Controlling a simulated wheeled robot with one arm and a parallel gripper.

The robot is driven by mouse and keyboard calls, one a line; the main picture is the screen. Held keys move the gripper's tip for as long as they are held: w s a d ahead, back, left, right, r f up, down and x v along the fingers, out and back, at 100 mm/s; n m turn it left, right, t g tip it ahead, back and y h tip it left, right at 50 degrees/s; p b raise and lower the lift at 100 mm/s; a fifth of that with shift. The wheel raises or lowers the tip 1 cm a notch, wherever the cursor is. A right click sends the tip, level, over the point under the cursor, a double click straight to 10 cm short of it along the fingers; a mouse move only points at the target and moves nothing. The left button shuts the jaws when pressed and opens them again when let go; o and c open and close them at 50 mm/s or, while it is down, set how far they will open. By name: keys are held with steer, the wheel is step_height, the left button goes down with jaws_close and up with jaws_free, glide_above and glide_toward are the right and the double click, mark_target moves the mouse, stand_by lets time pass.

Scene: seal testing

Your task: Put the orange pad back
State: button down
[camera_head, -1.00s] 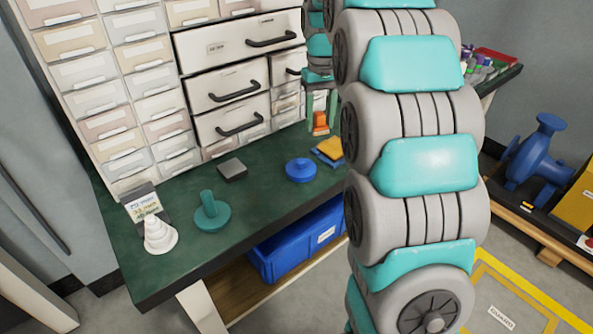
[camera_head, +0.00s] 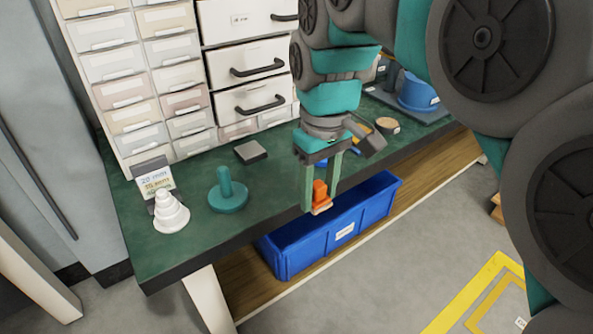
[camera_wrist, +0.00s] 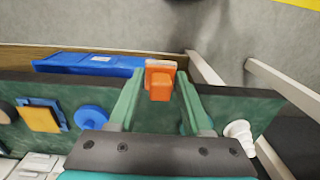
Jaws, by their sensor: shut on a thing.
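My gripper (camera_head: 320,197) has long green fingers shut on the orange pad (camera_head: 320,189), an orange block with a raised knob and a pale face. It hangs at the bench's front edge, above the blue bin in the head view. The orange pad also shows between the fingertips in the wrist view (camera_wrist: 160,82). A yellow-orange pad (camera_wrist: 39,118) lies on a blue holder (camera_wrist: 61,124) on the bench. In the head view my arm mostly hides them.
The green bench (camera_head: 200,246) carries a white stepped cone (camera_head: 171,213), a sign (camera_head: 156,181), a teal peg base (camera_head: 228,193), a dark grey block (camera_head: 250,151) and a blue disc (camera_wrist: 91,118). Drawers (camera_head: 245,62) stand behind. A blue bin (camera_head: 300,248) sits below.

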glide_above(290, 173)
steer(key=shift+f, duration=2.45)
steer(key=shift+f, duration=0.1)
steer(key=shift+c, duration=1.7)
jaws_free()
step_height(290, 173, up, 12)
steer(key=shift+d+p, duration=0.15)
steer(key=shift+p, duration=0.25)
